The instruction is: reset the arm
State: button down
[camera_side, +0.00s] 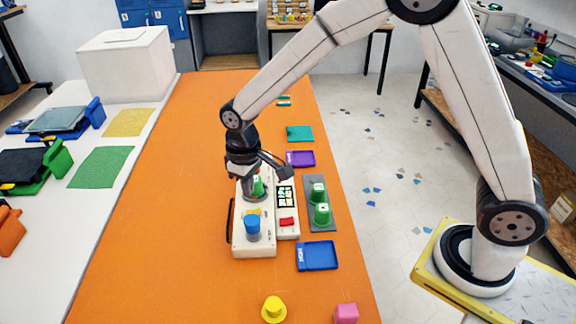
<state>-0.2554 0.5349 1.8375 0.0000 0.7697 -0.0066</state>
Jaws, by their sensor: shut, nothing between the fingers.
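My gripper (262,176) points down over the white device (254,247) on the orange table. It is shut and empty, just above and around the level of a green piece (258,187) on the device; I cannot tell whether they touch. The device also carries a blue round piece (252,226) at its near end, a yellow part, a dark display (285,196) and a red button (287,221). My arm reaches in from its base at the right. The gripper hides part of the device's far end.
A grey strip (333,222) with green pieces (321,214) lies right of the device. A blue tray (318,256), a purple tray (301,158) and a teal square (299,133) are nearby. A yellow piece (274,309) and pink cube (346,314) are in front. The table's left part is clear.

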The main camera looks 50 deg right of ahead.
jog(key=s+d+r+m+t, duration=0.2)
jog(key=s+d+m, duration=0.1)
jog(key=s+d, duration=0.8)
jog(key=s, duration=0.4)
jog(key=shift+d+t, duration=0.15)
jog(key=shift+t, duration=0.15)
